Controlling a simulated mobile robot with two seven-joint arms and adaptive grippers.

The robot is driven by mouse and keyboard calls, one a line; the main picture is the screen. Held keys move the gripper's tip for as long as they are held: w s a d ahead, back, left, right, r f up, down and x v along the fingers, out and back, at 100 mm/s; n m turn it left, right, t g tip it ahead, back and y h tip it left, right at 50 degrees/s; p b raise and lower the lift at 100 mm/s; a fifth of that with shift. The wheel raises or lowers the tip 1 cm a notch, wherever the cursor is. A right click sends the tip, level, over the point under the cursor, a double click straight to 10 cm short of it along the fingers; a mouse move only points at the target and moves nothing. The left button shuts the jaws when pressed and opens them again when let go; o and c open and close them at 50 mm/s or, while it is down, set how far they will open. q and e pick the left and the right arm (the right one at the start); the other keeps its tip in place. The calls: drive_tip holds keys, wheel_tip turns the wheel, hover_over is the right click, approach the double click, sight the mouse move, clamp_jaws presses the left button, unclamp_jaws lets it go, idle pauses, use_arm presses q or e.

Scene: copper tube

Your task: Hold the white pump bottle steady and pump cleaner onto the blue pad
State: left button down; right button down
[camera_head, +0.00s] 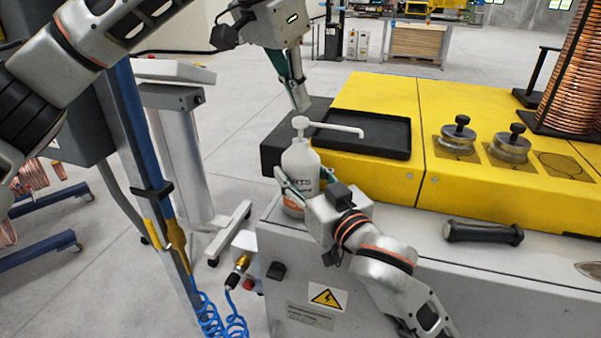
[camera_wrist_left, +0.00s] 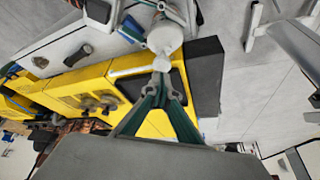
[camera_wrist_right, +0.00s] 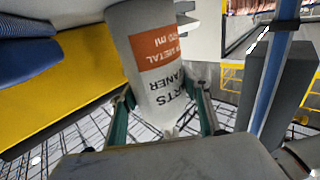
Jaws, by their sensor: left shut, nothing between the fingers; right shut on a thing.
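The white pump bottle (camera_head: 299,166) stands upright on the grey cabinet's front-left corner, its nozzle (camera_head: 340,129) pointing right over the edge of the black tray. My right gripper (camera_head: 293,187) is shut around the bottle's body; the right wrist view shows the bottle (camera_wrist_right: 158,60) between its fingers, with its orange label. My left gripper (camera_head: 301,104) is shut and empty, fingertips down, just above the pump head (camera_head: 300,123). In the left wrist view the fingertips lie close to the pump head (camera_wrist_left: 162,63); contact cannot be told.
The black tray (camera_head: 400,135) lies on the yellow bench top (camera_head: 380,92), with a dark block (camera_head: 280,141) to its left. Two metal weights with black knobs (camera_head: 458,133) and a copper coil (camera_head: 574,75) are further right. A black handle (camera_head: 484,233) lies on the grey front ledge.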

use_arm(q)
drive_tip(key=shift+f, duration=1.5)
drive_tip(key=shift+r, duration=1.6)
wheel_tip(320, 180, up, 6)
idle(1.6)
